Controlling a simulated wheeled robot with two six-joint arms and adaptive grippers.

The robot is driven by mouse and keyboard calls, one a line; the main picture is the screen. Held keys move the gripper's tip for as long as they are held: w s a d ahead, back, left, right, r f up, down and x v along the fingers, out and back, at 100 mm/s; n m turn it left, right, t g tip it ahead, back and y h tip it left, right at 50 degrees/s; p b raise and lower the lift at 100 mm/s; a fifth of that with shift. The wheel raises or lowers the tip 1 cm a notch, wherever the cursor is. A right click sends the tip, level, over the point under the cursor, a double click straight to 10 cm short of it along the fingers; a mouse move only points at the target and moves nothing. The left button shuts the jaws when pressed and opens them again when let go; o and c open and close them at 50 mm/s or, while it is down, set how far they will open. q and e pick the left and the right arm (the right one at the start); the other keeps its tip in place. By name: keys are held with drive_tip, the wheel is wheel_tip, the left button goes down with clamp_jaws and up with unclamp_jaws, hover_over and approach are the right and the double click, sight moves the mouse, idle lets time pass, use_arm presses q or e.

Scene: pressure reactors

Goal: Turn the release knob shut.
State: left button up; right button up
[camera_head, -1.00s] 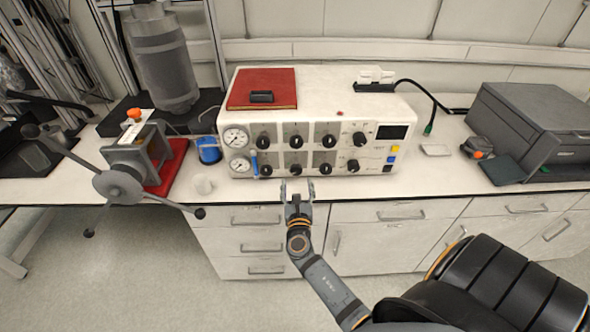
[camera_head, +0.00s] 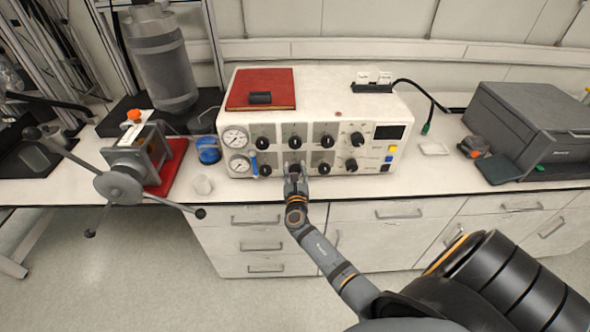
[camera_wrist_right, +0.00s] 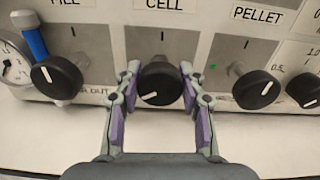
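My right gripper (camera_head: 294,172) is at the lower row, in front of the second knob from the left. In the right wrist view that black knob (camera_wrist_right: 160,84) sits below the CELL label, its white mark pointing down and slightly left. The right gripper (camera_wrist_right: 160,78) has one finger on each side of it, very close; contact is unclear. No RELEASE label is readable, so I cannot tell which knob is the release knob. My left gripper is not in view.
Neighbouring knobs under FILL (camera_wrist_right: 56,78) and PELLET (camera_wrist_right: 256,89) flank the fingers. A blue lever (camera_wrist_right: 32,38) is at the left. A press with long handles (camera_head: 118,185) stands left of the box, and a grey printer-like device (camera_head: 530,125) stands right.

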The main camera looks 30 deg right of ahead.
drive_tip(key=c, duration=0.4)
drive_tip(key=shift+f+m+b, duration=0.2)
drive_tip(key=shift+m+b, duration=0.8)
drive_tip(key=m+b, duration=0.2)
drive_tip(key=shift+m, duration=0.4)
drive_tip(key=m+b, duration=0.3)
drive_tip(key=shift+m, duration=0.3)
drive_tip(key=m+b, duration=0.2)
drive_tip(key=m, duration=0.1)
drive_tip(key=shift+m+b, duration=0.3)
drive_tip(key=shift+b, duration=0.05)
drive_tip(key=m+b, duration=0.2)
drive_tip(key=m, duration=0.1)
drive_tip(key=shift+m+b, duration=0.3)
drive_tip(key=shift+b, duration=0.05)
drive_tip(key=m+b, duration=0.2)
drive_tip(key=m, duration=0.1)
drive_tip(key=shift+m+b, duration=0.3)
drive_tip(key=shift+b, duration=0.1)
drive_tip(key=shift+r+m+b, duration=0.15)
drive_tip(key=shift+m+b, duration=1.45)
drive_tip(key=shift+m, duration=0.8)
